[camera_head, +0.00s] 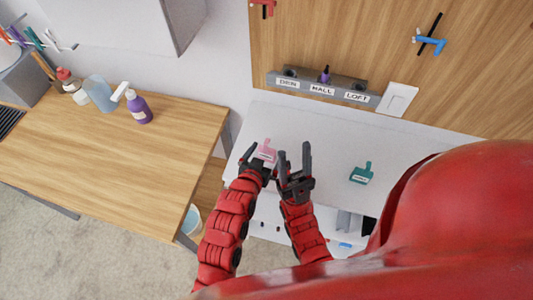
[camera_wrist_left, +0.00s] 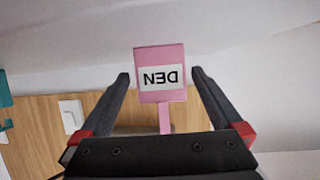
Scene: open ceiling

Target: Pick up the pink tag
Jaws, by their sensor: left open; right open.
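The pink tag (camera_head: 266,153) is over the near left part of the white surface, beside my left gripper (camera_head: 258,154). In the left wrist view, the pink tag (camera_wrist_left: 160,58) has a white label reading DEN, upside down, and a narrow stem pointing toward my palm. The open fingers of my left gripper (camera_wrist_left: 160,74) stand on either side of it with gaps showing; its stem lies between them. My right gripper (camera_head: 294,160) is open and empty, just right of the left one, with its fingers pointing up in the picture.
A teal tag (camera_head: 361,174) lies farther right on the white surface (camera_head: 320,135). A grey rack (camera_head: 300,84) labelled DEN, HALL and LOFT is at the back, with a purple item (camera_head: 325,75) at HALL. A wooden counter (camera_head: 110,150) with bottles is at left.

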